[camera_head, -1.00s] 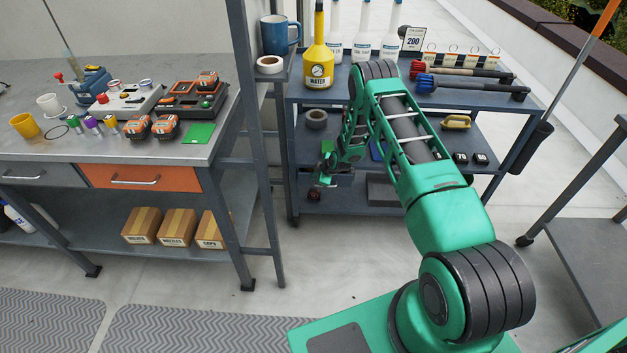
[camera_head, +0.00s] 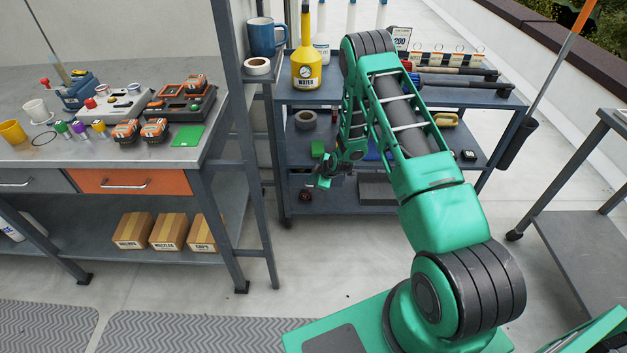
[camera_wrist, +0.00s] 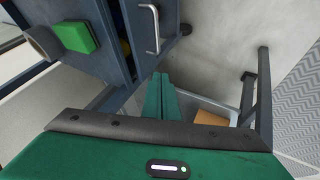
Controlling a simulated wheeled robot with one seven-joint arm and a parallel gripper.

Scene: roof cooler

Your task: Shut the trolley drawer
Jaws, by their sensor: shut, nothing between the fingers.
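The blue-grey trolley (camera_head: 300,98) stands beyond my arm in the head view. In the wrist view a blue-grey drawer front (camera_wrist: 139,40) with a pale bar handle (camera_wrist: 154,30) shows at the top. A dark gap with a bit of yellow shows beside the front, so the drawer looks partly open; how far I cannot tell. In the head view my arm hides most of the drawer. My gripper (camera_head: 325,172) is at the trolley's left front, below the middle shelf. Its green fingers (camera_wrist: 160,82) are together and empty, near the drawer front; contact cannot be told.
A green block (camera_wrist: 75,36) and a tape roll (camera_head: 305,120) lie on the trolley's middle shelf. A workbench (camera_head: 215,148) with an orange drawer (camera_head: 130,182) stands left, with a grey upright frame (camera_head: 257,185) between. Floor in front of the trolley is clear.

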